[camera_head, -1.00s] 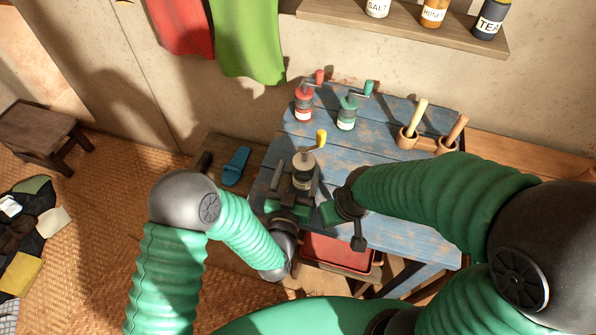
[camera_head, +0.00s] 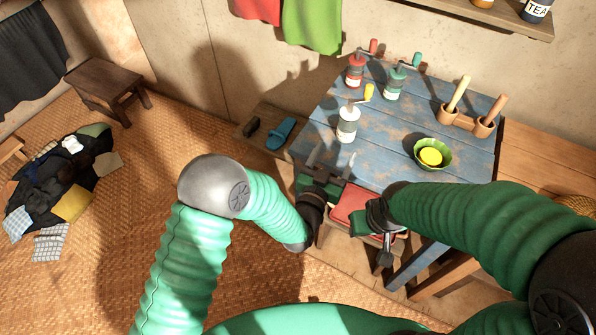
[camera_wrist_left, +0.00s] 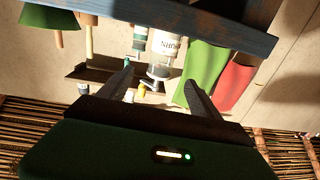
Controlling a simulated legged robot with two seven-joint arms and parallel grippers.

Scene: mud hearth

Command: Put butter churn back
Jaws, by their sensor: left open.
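The butter churn with a yellow crank handle (camera_head: 347,126) stands upright on the blue table (camera_head: 390,145), near its left edge. Red-handled (camera_head: 355,72) and green-handled (camera_head: 395,82) churns stand behind it. My left gripper (camera_head: 325,163) is open and empty at the table's front edge, in front of the yellow-handled churn and apart from it. In the left wrist view, upside down, a labelled churn (camera_wrist_left: 165,43) shows beyond the spread fingers. My right gripper (camera_head: 378,225) hangs in front of the table, nothing seen in it; its jaw opening is unclear.
A green bowl with a yellow lump (camera_head: 432,152) stands right of the churn. A wooden holder with pestles (camera_head: 467,122) is at the back right. A red tray (camera_head: 350,203) is below the table front. A low bench with a blue slipper (camera_head: 281,134) is at left.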

